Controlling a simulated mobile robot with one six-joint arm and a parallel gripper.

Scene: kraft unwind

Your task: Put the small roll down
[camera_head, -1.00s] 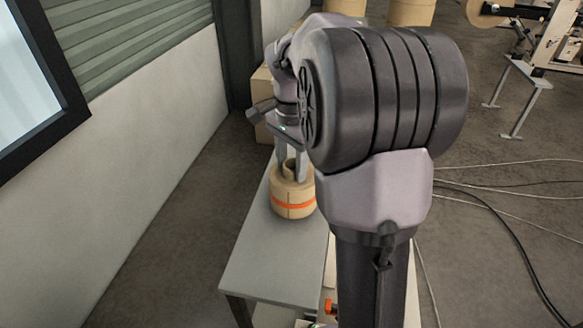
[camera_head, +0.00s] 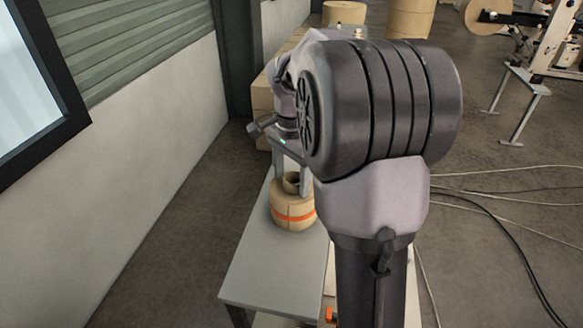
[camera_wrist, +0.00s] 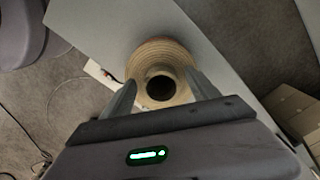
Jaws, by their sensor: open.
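The small roll (camera_head: 293,204) is tan kraft paper with an orange band round its side and a core standing up at its top. It stands upright on the grey bench top (camera_head: 262,262). My gripper (camera_head: 291,190) is just above it, pointing down. In the wrist view the roll (camera_wrist: 160,55) shows from above, with its dark round core hole. The two fingers of my gripper (camera_wrist: 160,95) are apart on either side of the core, with gaps between them and it. My arm hides part of the bench.
Cardboard boxes (camera_head: 262,105) stand beyond the bench by the wall. Large paper rolls (camera_head: 408,16) stand farther back. A machine frame (camera_head: 520,95) is at the upper right, and cables (camera_head: 500,205) lie on the floor. The near part of the bench is clear.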

